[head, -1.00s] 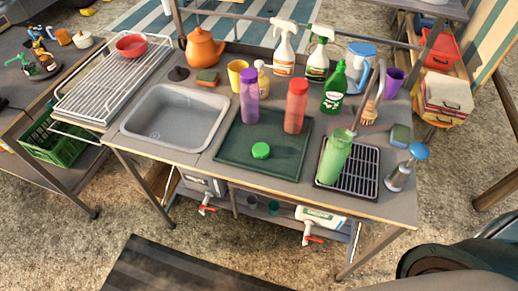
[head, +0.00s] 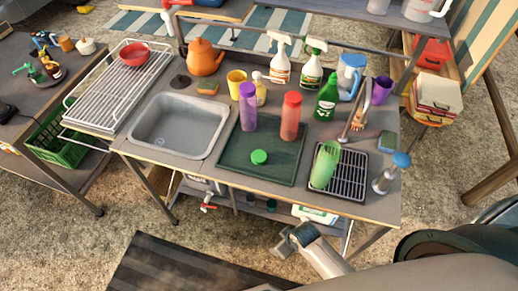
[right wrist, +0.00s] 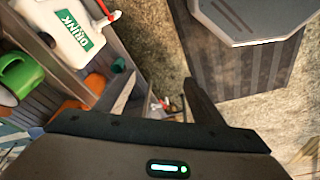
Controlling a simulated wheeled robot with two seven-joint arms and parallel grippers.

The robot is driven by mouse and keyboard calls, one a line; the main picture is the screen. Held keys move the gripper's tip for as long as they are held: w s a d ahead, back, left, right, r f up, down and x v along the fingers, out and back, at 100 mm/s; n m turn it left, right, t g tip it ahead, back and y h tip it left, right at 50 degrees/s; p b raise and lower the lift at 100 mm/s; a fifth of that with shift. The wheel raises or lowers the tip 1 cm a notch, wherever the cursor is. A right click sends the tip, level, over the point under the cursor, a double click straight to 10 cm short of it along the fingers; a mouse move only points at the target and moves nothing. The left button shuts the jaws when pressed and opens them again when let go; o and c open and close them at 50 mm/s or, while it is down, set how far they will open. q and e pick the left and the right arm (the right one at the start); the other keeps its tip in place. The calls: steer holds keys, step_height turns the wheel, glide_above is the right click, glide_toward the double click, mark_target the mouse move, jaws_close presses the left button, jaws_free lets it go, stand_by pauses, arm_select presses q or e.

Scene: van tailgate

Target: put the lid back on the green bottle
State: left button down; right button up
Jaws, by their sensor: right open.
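The open light-green bottle (head: 325,166) stands on the black drain rack (head: 350,184) at the sink unit's right front, looking slightly tilted in the head view. A round green lid (head: 259,157) lies on the dark green mat (head: 236,164) to its left, apart from it. My right gripper (head: 287,243) is low in front of the unit, below the worktop and well away from lid and bottle. In the right wrist view its two fingers (right wrist: 162,102) are spread with nothing between them. My left gripper is not in view.
Purple (head: 247,106) and red (head: 290,116) bottles stand at the mat's back. A tap (head: 362,100) rises behind the rack and a blue-topped pump bottle (head: 390,174) stands right of it. A white drink canister (right wrist: 75,32) is on the lower shelf, near my right gripper.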

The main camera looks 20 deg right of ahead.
steer(key=w+a+r+n+y+p, duration=0.1)
steer(key=w+a+r+n+p, duration=0.15)
steer(key=r, duration=0.85)
steer(key=w+a+r+n+p, duration=0.1)
steer(key=w+a+r+n, duration=0.2)
steer(key=r, duration=0.8)
steer(key=w+a+r+n+y+p, duration=0.1)
steer(key=w+a+r+n+p, duration=0.2)
steer(key=r, duration=0.8)
steer(key=w+a+r+n+h+b, duration=0.1)
steer(key=w+a+r+n, duration=0.1)
steer(key=w+r+n, duration=0.6)
steer(key=w+d+r+n+g+h, duration=0.1)
steer(key=w+d+r+n+h, duration=0.1)
steer(key=d+n, duration=0.5)
steer(key=shift+w+d+r+n+h, duration=0.2)
steer(key=shift+w+n+h, duration=0.4)
steer(key=shift+w, duration=0.5)
steer(key=shift+g, duration=0.3)
glide_above(259, 159)
step_height(259, 159, down, 12)
steer(key=shift+w+f, duration=0.1)
